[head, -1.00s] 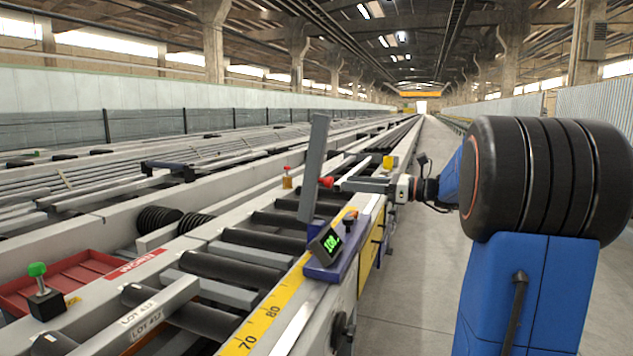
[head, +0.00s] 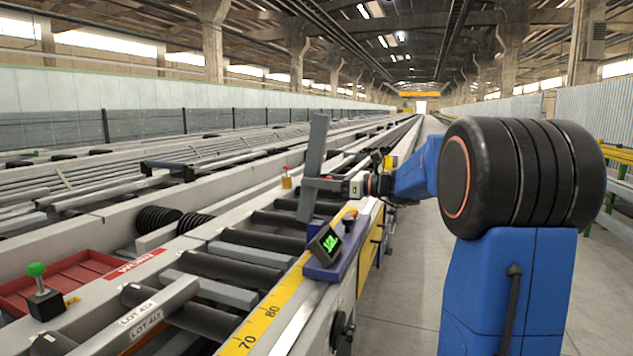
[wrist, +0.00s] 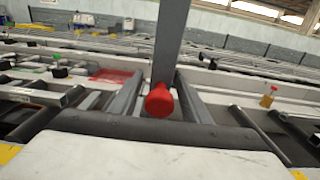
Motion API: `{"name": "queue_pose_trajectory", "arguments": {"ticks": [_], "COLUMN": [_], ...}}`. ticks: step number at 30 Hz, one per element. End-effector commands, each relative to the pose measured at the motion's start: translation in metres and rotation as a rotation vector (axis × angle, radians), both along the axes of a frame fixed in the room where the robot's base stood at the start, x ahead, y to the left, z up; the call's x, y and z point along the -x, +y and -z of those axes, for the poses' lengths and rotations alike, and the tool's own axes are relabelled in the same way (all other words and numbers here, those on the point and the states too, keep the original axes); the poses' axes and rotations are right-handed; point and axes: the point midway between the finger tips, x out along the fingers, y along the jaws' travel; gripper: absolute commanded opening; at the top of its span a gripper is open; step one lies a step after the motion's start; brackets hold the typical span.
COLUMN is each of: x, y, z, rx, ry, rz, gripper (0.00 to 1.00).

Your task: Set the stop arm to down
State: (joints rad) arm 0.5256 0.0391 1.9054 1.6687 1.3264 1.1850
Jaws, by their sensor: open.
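The stop arm (head: 316,150) is a long grey bar standing nearly upright, leaning slightly, above the dark rollers. In the wrist view the bar (wrist: 172,40) rises from the middle of the picture, with a round red knob (wrist: 159,100) on its near side. My gripper (head: 322,184) is at the stop arm, level with the knob. Its two grey fingers (wrist: 158,84) are open, one on each side of the knob, with visible gaps. The knob is hidden behind the gripper in the head view.
A purple-based box with a green-lit display (head: 326,243) sits on the near rail beside a yellow scale (head: 262,318). A red tray (head: 70,280) and a green-knobbed lever (head: 40,285) are at left. A red-topped yellow post (head: 287,178) stands beyond. The aisle at right is clear.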

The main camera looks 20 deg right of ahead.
Motion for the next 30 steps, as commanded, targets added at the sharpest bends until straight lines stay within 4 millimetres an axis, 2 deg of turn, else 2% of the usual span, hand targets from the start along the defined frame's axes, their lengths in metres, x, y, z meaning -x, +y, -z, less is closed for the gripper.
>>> {"name": "queue_pose_trajectory", "arguments": {"ticks": [6,11,12,23,30], "x": [0.0,0.0,0.0,-0.006,-0.023], "y": [0.0,0.0,0.0,0.006,0.023], "z": [0.0,0.0,0.0,-0.001,-0.001], "rx": [0.0,0.0,0.0,0.037,0.145], "ry": [0.0,0.0,0.0,0.034,0.139], "rz": [0.0,0.0,0.0,0.0,-0.002], "gripper": [0.41,0.02,0.0,0.0,0.0]}}
